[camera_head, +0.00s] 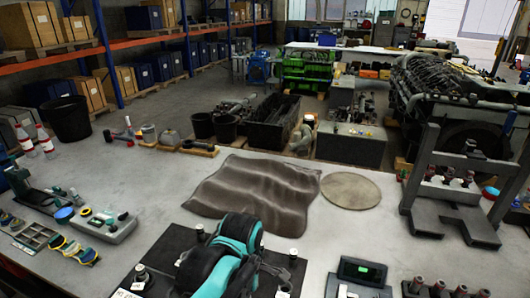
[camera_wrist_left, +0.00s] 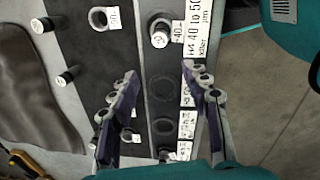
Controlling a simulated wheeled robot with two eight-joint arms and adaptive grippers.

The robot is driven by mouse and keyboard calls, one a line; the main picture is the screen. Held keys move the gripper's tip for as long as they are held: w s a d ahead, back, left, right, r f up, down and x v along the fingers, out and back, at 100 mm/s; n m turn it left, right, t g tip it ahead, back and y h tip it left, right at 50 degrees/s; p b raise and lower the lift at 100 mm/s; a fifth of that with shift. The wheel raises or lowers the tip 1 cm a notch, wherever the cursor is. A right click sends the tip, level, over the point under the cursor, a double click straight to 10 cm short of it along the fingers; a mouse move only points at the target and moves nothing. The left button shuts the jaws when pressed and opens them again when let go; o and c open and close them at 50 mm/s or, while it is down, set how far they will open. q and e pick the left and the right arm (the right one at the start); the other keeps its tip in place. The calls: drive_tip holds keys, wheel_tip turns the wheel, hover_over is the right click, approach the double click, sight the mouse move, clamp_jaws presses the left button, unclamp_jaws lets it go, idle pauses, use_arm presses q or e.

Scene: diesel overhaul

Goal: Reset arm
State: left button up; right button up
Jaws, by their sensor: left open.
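My left arm, teal and black, shows at the bottom middle of the head view. Its gripper (camera_head: 274,270) is over a black board (camera_head: 178,246) near the table's front edge. In the left wrist view the two fingers of the left gripper (camera_wrist_left: 163,76) stand wide apart with nothing between them. Behind them lies the black board (camera_wrist_left: 155,60), with round recesses, small capped pegs and white labels. One label (camera_wrist_left: 197,25) reads "40 to 50". The arm hides part of the board in the head view. My right gripper is not in view.
A wrinkled dark cloth (camera_head: 250,190) and a round pad (camera_head: 350,190) lie beyond the board. A grey press-like stand (camera_head: 450,205) is at right, near a digital scale (camera_head: 362,270). Tools and bottles (camera_head: 45,140) sit at left. The left-middle tabletop is clear.

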use_arm(q)
drive_tip(key=s+a+f+m+t, duration=0.1)
drive_tip(key=s+a+m+t, duration=0.1)
drive_tip(key=a+m, duration=0.5)
drive_tip(key=s+a+f+m+t+b, duration=0.1)
drive_tip(key=s+a+f+m+t, duration=0.1)
drive_tip(key=a+m, duration=0.5)
drive_tip(key=shift+s+a+m+t, duration=0.3)
drive_tip(key=shift+s+m+t, duration=0.2)
drive_tip(key=shift+m+t, duration=0.6)
